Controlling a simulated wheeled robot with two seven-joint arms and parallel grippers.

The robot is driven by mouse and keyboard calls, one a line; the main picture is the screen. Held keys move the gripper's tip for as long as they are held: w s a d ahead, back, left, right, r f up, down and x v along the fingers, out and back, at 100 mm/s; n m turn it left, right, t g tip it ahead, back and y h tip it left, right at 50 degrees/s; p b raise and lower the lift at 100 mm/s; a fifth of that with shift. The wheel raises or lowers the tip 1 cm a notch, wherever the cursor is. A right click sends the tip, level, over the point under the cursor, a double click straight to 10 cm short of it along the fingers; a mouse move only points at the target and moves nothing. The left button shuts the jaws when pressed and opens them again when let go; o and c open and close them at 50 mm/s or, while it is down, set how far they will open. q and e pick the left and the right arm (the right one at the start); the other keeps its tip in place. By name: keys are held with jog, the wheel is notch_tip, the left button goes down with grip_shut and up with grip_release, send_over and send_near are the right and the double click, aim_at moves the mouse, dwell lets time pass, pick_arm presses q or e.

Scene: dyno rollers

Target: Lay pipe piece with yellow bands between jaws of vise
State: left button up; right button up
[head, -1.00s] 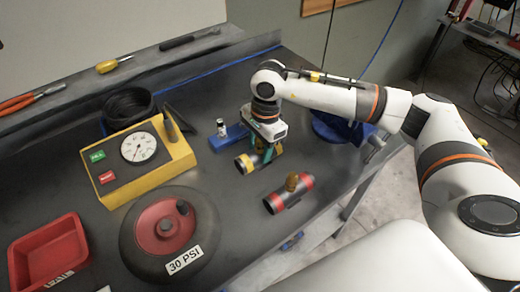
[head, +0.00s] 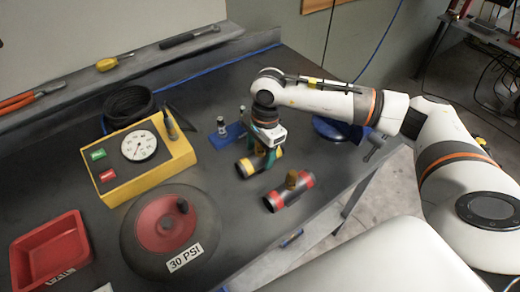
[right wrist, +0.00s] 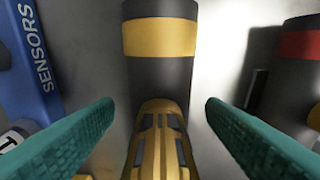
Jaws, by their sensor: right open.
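The pipe piece with yellow bands (head: 246,168) lies on the bench, a dark tube with a yellow fitting in its middle. My right gripper (head: 267,158) is over it, pointing down. In the right wrist view its teal fingers (right wrist: 160,108) are open on either side of the yellow fitting, with gaps visible. That view also shows the pipe's yellow band (right wrist: 160,38). The blue vise (head: 336,130) is at the bench's right edge, partly hidden behind my right arm. Its jaws cannot be made out. My left gripper is not in view.
A red-banded pipe piece (head: 290,190) lies close in front. A blue sensor holder (head: 228,137) stands just behind left. A yellow gauge box (head: 150,160), a 30 PSI roller (head: 165,230) and a red tray (head: 48,250) fill the left side.

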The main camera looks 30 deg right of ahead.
jog(key=shift+r, duration=0.4)
notch_tip(320, 180, up, 11)
jog(key=d+b, duration=0.1)
jog(key=b, duration=0.1)
jog(key=shift+d+r, duration=0.2)
jog(key=shift+w, duration=0.1)
